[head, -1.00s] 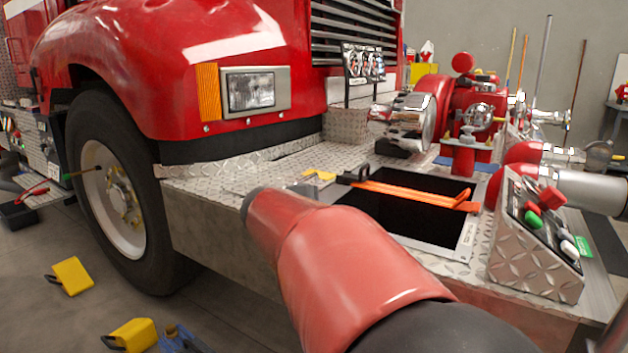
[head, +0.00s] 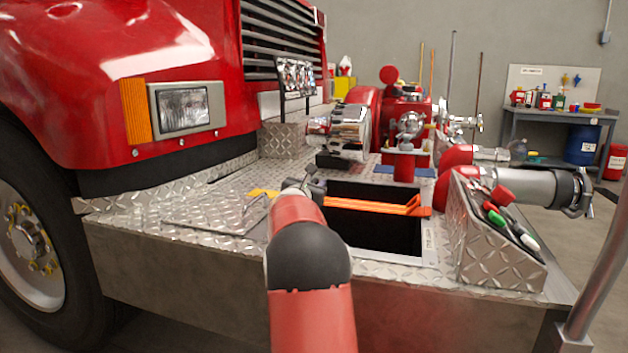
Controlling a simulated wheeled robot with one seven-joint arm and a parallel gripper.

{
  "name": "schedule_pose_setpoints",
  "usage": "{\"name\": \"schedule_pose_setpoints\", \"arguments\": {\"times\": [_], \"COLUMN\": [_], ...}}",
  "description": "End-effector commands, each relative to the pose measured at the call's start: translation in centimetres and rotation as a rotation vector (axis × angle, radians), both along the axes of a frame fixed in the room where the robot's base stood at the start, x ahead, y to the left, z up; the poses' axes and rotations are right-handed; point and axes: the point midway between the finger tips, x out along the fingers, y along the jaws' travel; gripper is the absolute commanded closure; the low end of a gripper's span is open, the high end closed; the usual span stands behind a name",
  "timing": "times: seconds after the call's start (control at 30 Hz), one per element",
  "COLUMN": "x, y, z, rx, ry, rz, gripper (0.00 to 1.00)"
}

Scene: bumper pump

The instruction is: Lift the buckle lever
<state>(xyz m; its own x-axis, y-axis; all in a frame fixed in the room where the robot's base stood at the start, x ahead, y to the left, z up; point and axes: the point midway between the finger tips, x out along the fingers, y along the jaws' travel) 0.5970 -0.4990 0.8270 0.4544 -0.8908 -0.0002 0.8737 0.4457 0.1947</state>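An orange strap (head: 375,205) runs across the dark open well (head: 372,232) in the diamond-plate bumper deck. The strap's left end, where a dark buckle showed earlier, is now behind or beside my gripper (head: 300,187). My red and black arm reaches forward from the bottom middle, and the gripper is at the well's left edge, close to the strap end. The buckle lever cannot be made out. The gripper is small and partly hidden by my arm, so its fingers cannot be read, nor whether it touches anything.
A silver control box (head: 500,235) with coloured knobs stands right of the well. Chrome and red pump fittings (head: 408,130) stand behind it. A diamond-plate lid (head: 215,212) lies left of the well. A metal pole (head: 605,265) rises at the right edge.

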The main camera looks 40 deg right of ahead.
Motion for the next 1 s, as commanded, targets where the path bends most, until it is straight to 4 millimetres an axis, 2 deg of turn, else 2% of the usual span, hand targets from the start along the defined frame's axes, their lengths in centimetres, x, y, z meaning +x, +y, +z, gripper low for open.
{"name": "schedule_pose_setpoints", "arguments": {"times": [0.13, 0.43, 0.7, 1.0], "x": [0.56, 0.66, 0.67, 0.68], "y": [-1.10, -1.31, -1.28, -1.30], "z": [0.05, 0.02, 0.01, 0.04], "rx": [0.000, 0.000, 0.000, 0.000], "ry": [0.000, -0.001, -0.001, 0.000], "rz": [0.000, 0.000, 0.000, 0.001], "gripper": [0.67, 0.67, 1.00, 1.00]}}
